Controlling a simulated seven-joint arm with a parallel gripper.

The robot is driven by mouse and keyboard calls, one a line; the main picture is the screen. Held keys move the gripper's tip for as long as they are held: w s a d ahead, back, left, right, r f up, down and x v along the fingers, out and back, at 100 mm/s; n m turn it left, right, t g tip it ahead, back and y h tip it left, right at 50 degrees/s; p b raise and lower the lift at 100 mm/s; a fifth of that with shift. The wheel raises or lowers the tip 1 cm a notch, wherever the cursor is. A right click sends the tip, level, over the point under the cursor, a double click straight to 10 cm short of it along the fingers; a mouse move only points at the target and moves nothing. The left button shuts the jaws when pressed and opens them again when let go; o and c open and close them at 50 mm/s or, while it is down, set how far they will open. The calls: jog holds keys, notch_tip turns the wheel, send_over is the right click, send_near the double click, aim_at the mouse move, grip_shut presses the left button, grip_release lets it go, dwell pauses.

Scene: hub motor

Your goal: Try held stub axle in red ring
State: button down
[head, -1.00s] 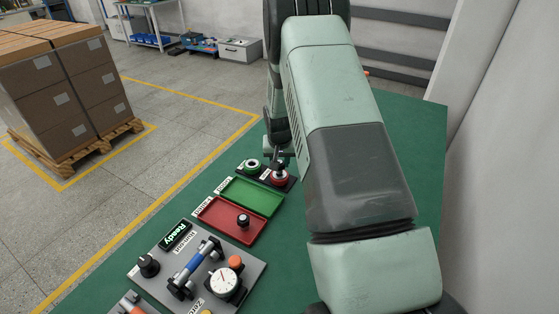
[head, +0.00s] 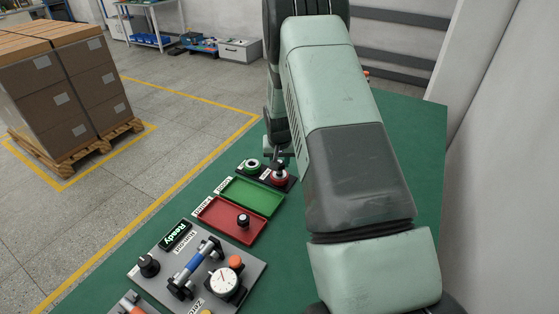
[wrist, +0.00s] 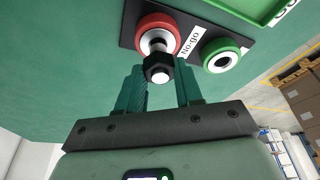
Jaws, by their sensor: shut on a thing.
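The red ring (wrist: 152,24) sits on a dark base plate marked "No-go" in the wrist view. It also shows beside my gripper in the head view (head: 279,179). My gripper (wrist: 159,67) is shut on the stub axle (wrist: 158,75), which has a dark hex collar and a bright metal end facing the camera. The axle lines up with the red ring's bore, its far end at the ring's mouth. I cannot tell how far it is inside. The green ring (wrist: 222,57) stands to the right on the same plate, empty.
A green tray (head: 270,212) and a red tray (head: 205,218) lie nearby in the head view. The red tray holds a dark stub axle (head: 243,221). A grey fixture plate (head: 140,274) with a dial gauge (head: 224,282) stands in front. The green bench is clear to the right.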

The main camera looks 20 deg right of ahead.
jog(key=shift+f, duration=0.55)
dwell(1.0)
jog(key=shift+r, duration=0.2)
jog(key=shift+r, duration=0.4)
jog(key=shift+r, duration=0.25)
jog(key=shift+r, duration=1.85)
